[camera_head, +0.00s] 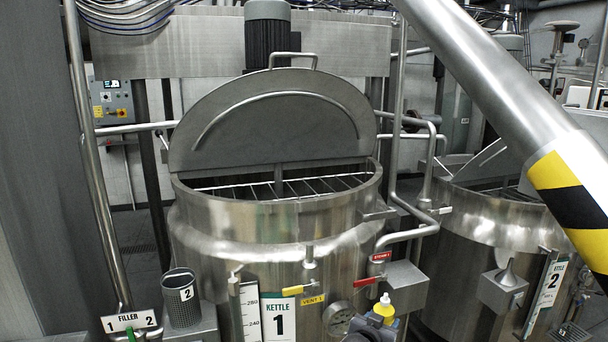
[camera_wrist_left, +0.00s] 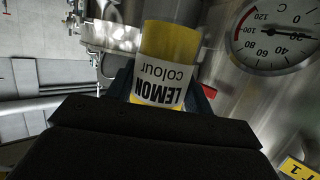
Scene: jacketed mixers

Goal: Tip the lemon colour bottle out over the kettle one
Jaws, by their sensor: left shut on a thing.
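The lemon colour bottle (camera_head: 385,308) shows at the lower middle of the head view as a yellow top with a white nozzle. It stands about upright, in front of kettle one and below its rim. In the left wrist view the bottle (camera_wrist_left: 168,62) has a white label reading LEMON colour. My left gripper (camera_head: 376,327) is shut on the bottle; its dark fingers (camera_wrist_left: 150,125) hide part of the bottle. Kettle one (camera_head: 270,240) has its half lid (camera_head: 270,125) raised at the back and a bar grid (camera_head: 290,187) across the opening. My right gripper is not in view.
A round gauge (camera_head: 338,318), a red-handled valve (camera_head: 365,282) and a steel pipe (camera_head: 410,234) are close to the bottle. Kettle two (camera_head: 480,240) stands at the right. A striped pole (camera_head: 570,200) crosses the upper right.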

